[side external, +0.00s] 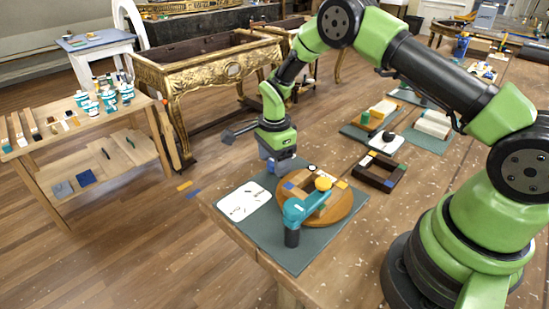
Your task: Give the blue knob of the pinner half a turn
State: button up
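The pinner (298,211) is a teal tool with a dark cylindrical end at the front. It rests over a round wooden board (343,207) on a grey-green mat. A yellow round part (323,184) shows beside its upper end. I cannot make out a distinct blue knob on it; a small blue patch (289,186) shows on the frame lying on the board. My gripper (283,168) points down just behind the board's far left edge, behind the pinner. Its fingertips are small and partly hidden, so I cannot tell whether they are open or touching anything.
A white sheet with dark outlines (244,201) lies on the mat (292,261), left of the pinner. A dark open frame (379,172) and a black round-topped item (387,139) stand to the right. A gilt console (200,74) and a bench with small jars (80,117) are beyond.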

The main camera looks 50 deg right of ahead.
notch_tip(320, 180, up, 10)
dwell(0.6)
jog(key=s+a+r+n+t, duration=0.1)
jog(key=s+r+n+t, duration=0.1)
jog(key=s+r+n, duration=0.45)
jog(key=s+a+r+n+t, duration=0.1)
jog(key=s+a+r, duration=0.15)
jog(key=r, duration=0.65)
jog(key=s+a+r+n+t+y, duration=0.1)
jog(key=s+r+n+t+y, duration=0.1)
jog(key=s+n, duration=0.7)
jog(key=s+r+t, duration=0.1)
jog(key=s+t, duration=0.1)
jog(key=s, duration=0.4)
jog(key=shift+s+a+r, duration=0.15)
jog(key=shift+s+a, duration=0.05)
